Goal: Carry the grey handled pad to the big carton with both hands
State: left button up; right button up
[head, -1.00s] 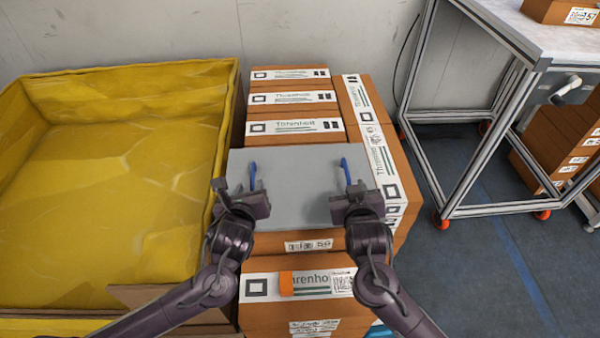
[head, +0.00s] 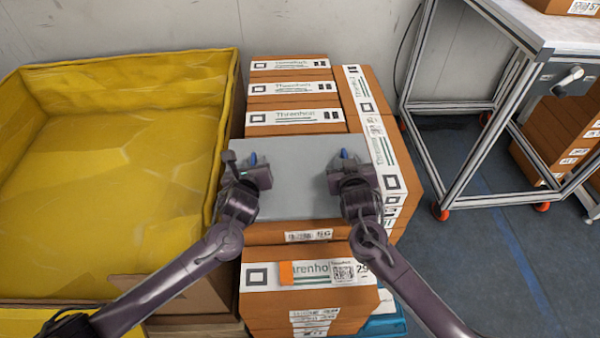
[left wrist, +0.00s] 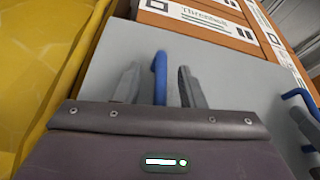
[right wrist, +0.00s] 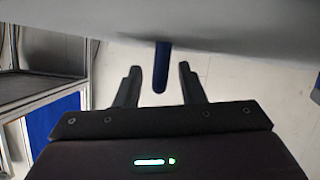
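The grey pad (head: 300,195) lies flat on a stack of brown boxes in the head view, with two blue handles standing up from it. My left gripper (head: 249,168) is at the left handle; in the left wrist view the blue handle (left wrist: 160,78) stands between its open fingers. My right gripper (head: 346,166) is at the right handle; in the right wrist view the blue handle (right wrist: 161,68) is between its parted fingers, with gaps on both sides. The big carton (head: 229,130), lined in yellow, stands open to the left.
Brown labelled boxes (head: 296,118) lie behind, beside and below the pad. The carton's wall stands close to the pad's left side. A metal-framed table (head: 545,30) on orange casters stands at the right, with clear floor (head: 480,260) before it. A wall is behind.

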pick_arm(q)
jog(key=shift+w+f, duration=0.1)
jog(key=shift+w, duration=0.15)
pick_arm(e)
jog(key=shift+w+f, duration=0.1)
jog(key=shift+w, duration=0.15)
pick_arm(q)
grip_shut()
pick_arm(e)
grip_shut()
